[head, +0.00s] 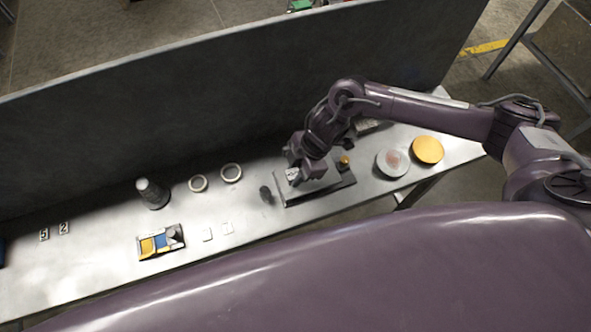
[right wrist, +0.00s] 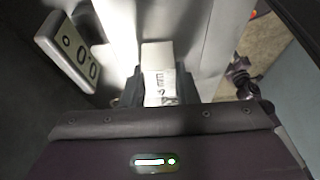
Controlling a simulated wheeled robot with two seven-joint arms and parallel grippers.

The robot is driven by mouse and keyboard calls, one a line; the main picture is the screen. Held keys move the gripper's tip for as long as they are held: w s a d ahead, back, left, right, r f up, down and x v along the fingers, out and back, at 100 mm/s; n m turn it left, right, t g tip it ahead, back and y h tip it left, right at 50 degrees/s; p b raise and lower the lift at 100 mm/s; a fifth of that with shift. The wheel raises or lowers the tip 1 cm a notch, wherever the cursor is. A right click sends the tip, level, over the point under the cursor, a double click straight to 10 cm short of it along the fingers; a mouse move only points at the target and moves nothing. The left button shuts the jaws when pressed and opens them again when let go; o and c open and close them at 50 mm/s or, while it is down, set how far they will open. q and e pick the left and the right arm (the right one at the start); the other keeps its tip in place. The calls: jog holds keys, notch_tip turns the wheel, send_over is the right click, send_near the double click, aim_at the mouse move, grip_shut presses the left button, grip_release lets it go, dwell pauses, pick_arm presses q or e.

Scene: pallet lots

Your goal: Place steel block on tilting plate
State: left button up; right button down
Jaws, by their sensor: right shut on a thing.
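My right gripper (head: 294,176) is shut on the steel block, a small pale metal block with dark markings. In the right wrist view the block (right wrist: 158,72) sits between the two dark fingers (right wrist: 153,90). In the head view the gripper is over the left part of a grey plate in a dark rectangular frame (head: 325,188), which looks like the tilting plate. The gripper hides part of it, and I cannot tell whether the block touches it. My left gripper is not in view.
A display unit reading 0.0 (right wrist: 72,52) is close by in the right wrist view. A dark knob (head: 265,194) and a brass knob (head: 345,161) flank the plate. A white disc (head: 392,162) and yellow disc (head: 428,150) lie right. A tall panel (head: 200,105) stands behind the table.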

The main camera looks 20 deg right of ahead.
jog(key=shift+f, duration=0.15)
jog(key=c, duration=1.1)
grip_release()
jog(key=shift+r, duration=0.35)
jog(key=b+v, duration=0.1)
jog(key=v, duration=1)
jog(key=shift+d+r, duration=0.2)
jog(key=shift+r, duration=0.05)
